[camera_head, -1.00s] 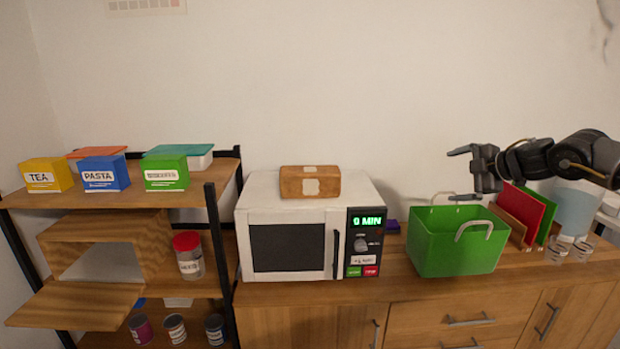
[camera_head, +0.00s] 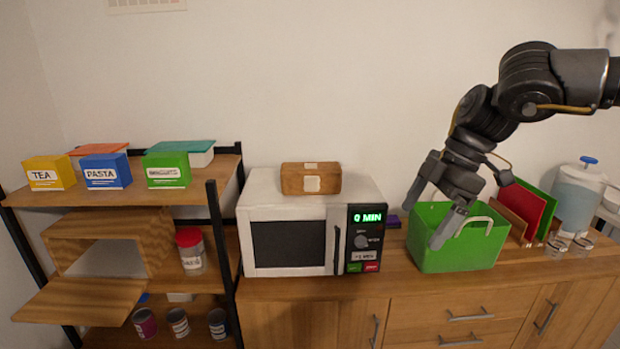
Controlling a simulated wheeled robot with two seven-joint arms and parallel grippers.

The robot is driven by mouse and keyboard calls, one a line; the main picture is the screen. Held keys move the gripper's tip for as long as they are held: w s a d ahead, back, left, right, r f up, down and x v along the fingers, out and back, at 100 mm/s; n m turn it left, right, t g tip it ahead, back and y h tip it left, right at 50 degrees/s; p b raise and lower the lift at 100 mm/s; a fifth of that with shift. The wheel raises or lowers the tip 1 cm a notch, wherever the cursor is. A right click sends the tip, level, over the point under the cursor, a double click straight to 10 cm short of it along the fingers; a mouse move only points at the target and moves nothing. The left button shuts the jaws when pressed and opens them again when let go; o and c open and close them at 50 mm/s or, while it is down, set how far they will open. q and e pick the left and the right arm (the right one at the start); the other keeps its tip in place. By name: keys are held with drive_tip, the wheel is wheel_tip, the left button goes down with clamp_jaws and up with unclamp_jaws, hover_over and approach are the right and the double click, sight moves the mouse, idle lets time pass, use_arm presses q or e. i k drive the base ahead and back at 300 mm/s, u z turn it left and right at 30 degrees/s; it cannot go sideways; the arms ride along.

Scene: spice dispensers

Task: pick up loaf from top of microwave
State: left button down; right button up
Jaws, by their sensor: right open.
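The brown loaf (camera_head: 311,179) with pale labels lies on top of the white microwave (camera_head: 290,208), near the middle. The microwave stands on the wooden cabinet and its display reads 0 MIN. My right gripper (camera_head: 424,222) is open and empty, pointing down in front of the green basket, to the right of the microwave and clear of the loaf. Its arm comes in from the upper right and hides part of the basket. My left gripper is not in view.
The green basket (camera_head: 480,240) stands right of the microwave, with cutting boards (camera_head: 525,209) and a drink dispenser (camera_head: 577,197) beyond. A shelf at left holds tea, pasta (camera_head: 105,170) and other boxes, a red-lidded jar (camera_head: 190,251) and several cans. Space above the loaf is clear.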

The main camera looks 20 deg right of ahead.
sight(305, 177)
drive_tip(key=i, duration=1.45)
